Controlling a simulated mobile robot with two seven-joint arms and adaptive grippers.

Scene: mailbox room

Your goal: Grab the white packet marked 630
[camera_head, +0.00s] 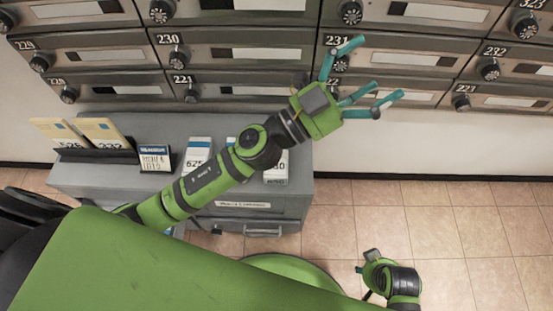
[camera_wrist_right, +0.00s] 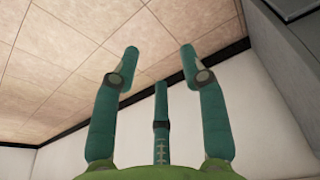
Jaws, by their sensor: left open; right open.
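The white packet ending in "30" (camera_head: 276,173) lies on the grey cabinet top near its right end. My left forearm covers part of it, so its first digit is hidden. My left gripper (camera_head: 372,72) is open and empty, its teal fingers spread in front of the mailbox doors, beyond and to the right of the packet. In the head view, my right wrist shows low at the right, away from the cabinet.
The grey cabinet (camera_head: 85,180) also bears a white packet marked 625 (camera_head: 197,152), another packet mostly behind my arm, yellowish envelopes (camera_head: 100,130) in a dark holder and a small sign (camera_head: 154,158). Numbered mailboxes (camera_head: 245,55) line the wall. The tiled floor (camera_head: 440,215) at right is clear.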

